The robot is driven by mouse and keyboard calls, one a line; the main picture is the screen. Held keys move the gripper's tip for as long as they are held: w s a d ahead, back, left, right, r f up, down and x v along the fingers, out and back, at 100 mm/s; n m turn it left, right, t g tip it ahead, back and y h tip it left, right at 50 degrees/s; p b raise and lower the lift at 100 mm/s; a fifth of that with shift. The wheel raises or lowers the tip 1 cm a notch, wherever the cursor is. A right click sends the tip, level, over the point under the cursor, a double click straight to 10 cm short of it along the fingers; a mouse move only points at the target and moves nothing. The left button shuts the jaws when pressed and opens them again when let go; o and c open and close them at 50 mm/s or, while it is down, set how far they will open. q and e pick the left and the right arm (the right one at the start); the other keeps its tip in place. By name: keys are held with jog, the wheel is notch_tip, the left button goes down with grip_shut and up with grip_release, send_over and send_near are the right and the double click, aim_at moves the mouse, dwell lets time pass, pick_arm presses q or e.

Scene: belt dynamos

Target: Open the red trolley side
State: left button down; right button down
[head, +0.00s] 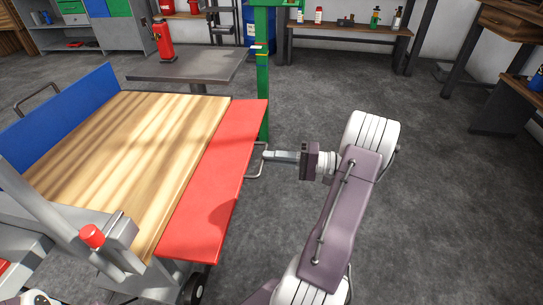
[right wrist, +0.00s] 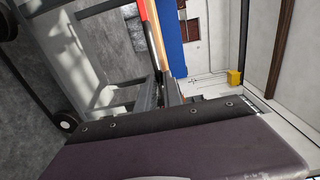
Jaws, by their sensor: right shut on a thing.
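The trolley has a wooden bed (head: 110,150). Its red side (head: 213,185) is along the right edge of the bed, folded outward and lying roughly level with the wood, not upright. A thin metal handle (head: 255,174) sticks out at the red side's outer edge. My right gripper (head: 267,154) is at this handle and shut on it; the exact contact is small in the picture. In the right wrist view a narrow strip of the red side (right wrist: 145,12) shows beside the gripper fingers (right wrist: 166,92). My left gripper is not in view.
The trolley's blue side (head: 62,108) stands upright at the left. A green post (head: 264,60) and a dark table (head: 185,66) with a red bottle-like object (head: 162,42) stand behind the trolley. A shelf bench (head: 350,30) is farther back. Grey floor (head: 440,190) right of my arm is clear.

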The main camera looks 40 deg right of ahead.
jog(key=shift+f, duration=0.4)
jog(key=c, duration=1.5)
grip_release()
jog(key=shift+w, duration=0.1)
jog(key=p+v, duration=0.3)
jog(key=v, duration=0.6)
